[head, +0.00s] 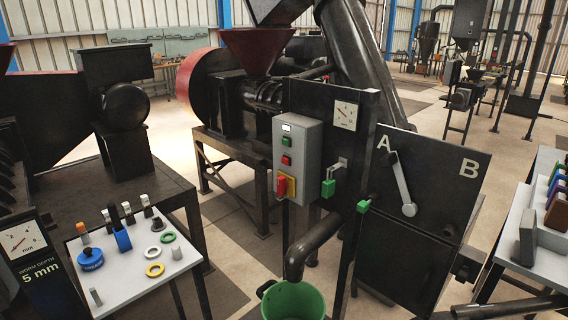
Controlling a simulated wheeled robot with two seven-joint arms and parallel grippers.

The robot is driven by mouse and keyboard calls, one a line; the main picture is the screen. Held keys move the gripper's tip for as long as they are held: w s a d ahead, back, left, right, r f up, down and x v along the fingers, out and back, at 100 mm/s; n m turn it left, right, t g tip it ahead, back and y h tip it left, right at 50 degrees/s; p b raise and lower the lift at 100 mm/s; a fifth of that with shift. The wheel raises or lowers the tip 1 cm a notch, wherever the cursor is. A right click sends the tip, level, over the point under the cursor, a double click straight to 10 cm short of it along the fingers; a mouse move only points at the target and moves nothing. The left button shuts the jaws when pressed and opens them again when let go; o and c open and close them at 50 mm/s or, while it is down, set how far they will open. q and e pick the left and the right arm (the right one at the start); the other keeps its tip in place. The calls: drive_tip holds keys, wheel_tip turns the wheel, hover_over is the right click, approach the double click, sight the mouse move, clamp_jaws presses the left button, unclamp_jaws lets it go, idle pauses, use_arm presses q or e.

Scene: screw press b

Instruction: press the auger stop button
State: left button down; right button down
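A grey control box (310,150) is mounted on the dark press panel near the middle of the head view. On its front, from top to bottom, are a small white display (286,127), a green button (286,141), a red button (286,160) and a red rotary switch on a yellow plate (285,186). The red button is unobstructed. Any lettering beside the buttons is too small to read. Neither of my grippers shows in this view.
A dial gauge (345,115) and green-handled valves (328,188) sit right of the box. A lever (402,185) is on the A/B panel. A green bucket (293,300) stands below a spout. A white table (130,262) with small parts is at left; another tabletop (520,268) is at right.

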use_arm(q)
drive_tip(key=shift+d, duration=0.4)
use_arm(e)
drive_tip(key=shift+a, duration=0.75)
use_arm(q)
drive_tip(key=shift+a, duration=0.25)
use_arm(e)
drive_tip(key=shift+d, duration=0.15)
